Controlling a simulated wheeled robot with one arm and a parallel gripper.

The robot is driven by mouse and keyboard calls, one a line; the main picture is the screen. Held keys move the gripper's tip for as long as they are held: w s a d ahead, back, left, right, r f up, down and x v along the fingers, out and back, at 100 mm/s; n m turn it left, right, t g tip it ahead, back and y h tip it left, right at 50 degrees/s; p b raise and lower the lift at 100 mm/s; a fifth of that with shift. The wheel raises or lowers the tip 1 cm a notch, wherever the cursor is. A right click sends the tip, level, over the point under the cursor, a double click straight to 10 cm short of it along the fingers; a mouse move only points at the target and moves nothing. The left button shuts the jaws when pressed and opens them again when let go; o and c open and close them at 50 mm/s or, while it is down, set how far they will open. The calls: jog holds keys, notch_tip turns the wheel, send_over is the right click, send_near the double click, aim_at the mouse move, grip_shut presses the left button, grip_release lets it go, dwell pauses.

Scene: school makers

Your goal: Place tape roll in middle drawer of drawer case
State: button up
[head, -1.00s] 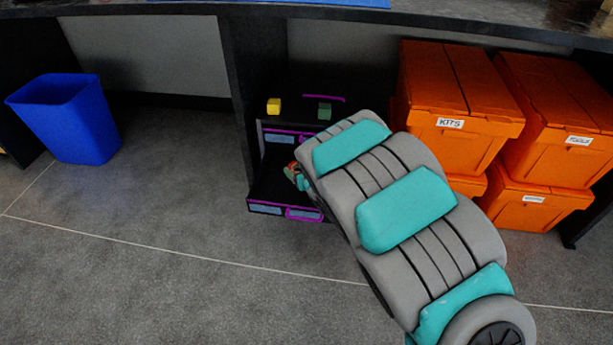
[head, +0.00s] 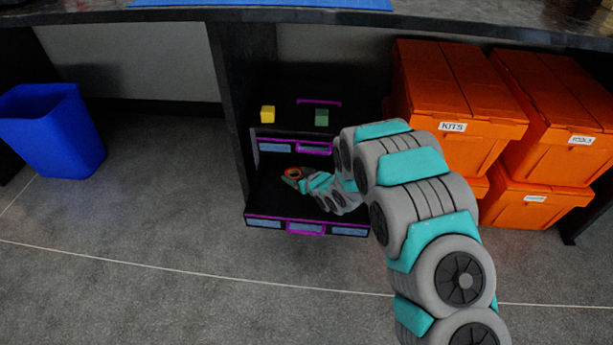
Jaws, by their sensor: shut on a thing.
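The black drawer case (head: 345,105) with purple handles stands under the bench. One drawer below the closed top drawer is pulled out; its front (head: 305,227) has a purple handle and pale blue labels. I cannot see whether another drawer lies below it. My gripper (head: 290,175) is over the left part of the open drawer, shut on a small reddish-orange ring, the tape roll (head: 293,172). The roll is partly hidden by the gripper. I cannot tell whether it touches the drawer floor. My arm hides the drawer's right rear part.
A yellow block (head: 268,114) and a green block (head: 321,117) sit on top of the case. Stacked orange bins (head: 455,105) stand close on the right. A black bench panel (head: 240,90) is at the left. A blue bin (head: 50,130) stands farther left; the floor in front is clear.

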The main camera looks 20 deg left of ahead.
jog(key=w+d+f, duration=0.2)
jog(key=shift+w+f, duration=0.1)
jog(key=shift+w, duration=0.3)
jog(key=shift+w+d+f, duration=0.15)
jog(key=shift+w+f, duration=0.05)
jog(key=shift+f, duration=0.05)
jog(key=shift+f, duration=0.15)
jog(key=o, duration=1.2)
jog(key=shift+o, duration=0.2)
jog(key=v, duration=0.7)
jog(key=shift+s+d+r, duration=0.2)
jog(key=shift+d, duration=0.05)
